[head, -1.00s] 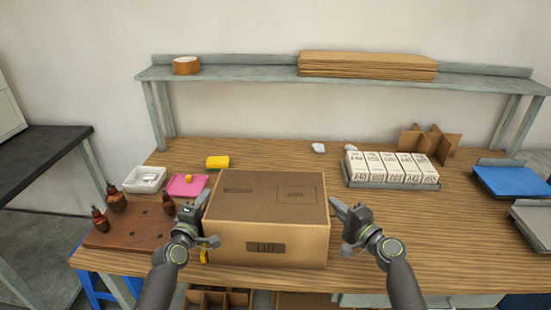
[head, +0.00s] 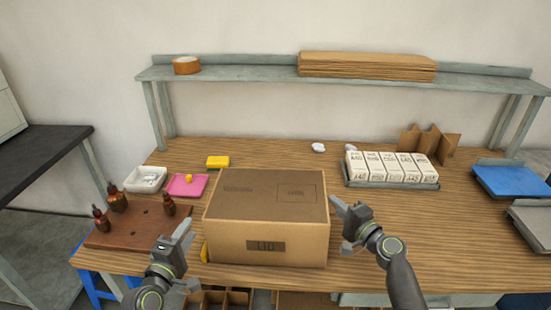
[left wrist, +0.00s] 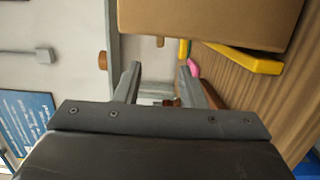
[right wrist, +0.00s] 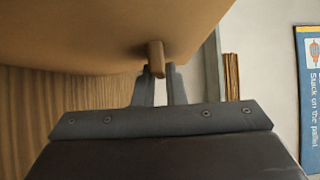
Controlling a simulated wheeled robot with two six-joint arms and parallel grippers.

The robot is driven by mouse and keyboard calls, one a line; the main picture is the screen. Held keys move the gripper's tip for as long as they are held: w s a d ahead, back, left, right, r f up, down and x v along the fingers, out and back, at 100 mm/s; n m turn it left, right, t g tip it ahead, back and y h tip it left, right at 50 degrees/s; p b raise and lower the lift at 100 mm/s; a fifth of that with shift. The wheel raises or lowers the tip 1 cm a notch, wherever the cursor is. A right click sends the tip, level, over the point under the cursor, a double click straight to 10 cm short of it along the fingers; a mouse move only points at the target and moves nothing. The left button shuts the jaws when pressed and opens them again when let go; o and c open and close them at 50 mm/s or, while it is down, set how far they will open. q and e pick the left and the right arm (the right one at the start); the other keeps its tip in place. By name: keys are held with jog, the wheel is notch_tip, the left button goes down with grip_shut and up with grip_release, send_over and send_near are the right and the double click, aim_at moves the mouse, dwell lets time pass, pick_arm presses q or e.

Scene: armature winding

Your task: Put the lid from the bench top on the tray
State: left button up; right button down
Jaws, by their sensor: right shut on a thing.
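The lid (head: 265,200) is a large brown cardboard piece, its front mark seeming to read "LID". It is at the middle of the bench's front; whether it touches the bench is unclear. My right gripper (head: 338,207) is at its right side, shut on a short peg (right wrist: 156,60) that sticks out there. My left gripper (head: 183,232) is open and empty, apart from the lid at its lower left. A grey tray (head: 395,184) holding several white cartons stands at the back right; which tray is the task's is unclear.
A brown block (head: 130,237) with dark bottles, a white dish (head: 146,180) and a pink pad (head: 187,186) lie left. A yellow piece (head: 205,252) shows by the lid's lower left edge. Blue (head: 512,181) and grey trays lie right. Bench between lid and cartons is clear.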

jog(key=c, duration=1.4)
grip_release()
jog(key=shift+s, duration=0.1)
jog(key=b+v, duration=0.2)
jog(key=v, duration=1.5)
jog(key=shift+b, duration=0.35)
jog(key=shift+s+d, duration=0.1)
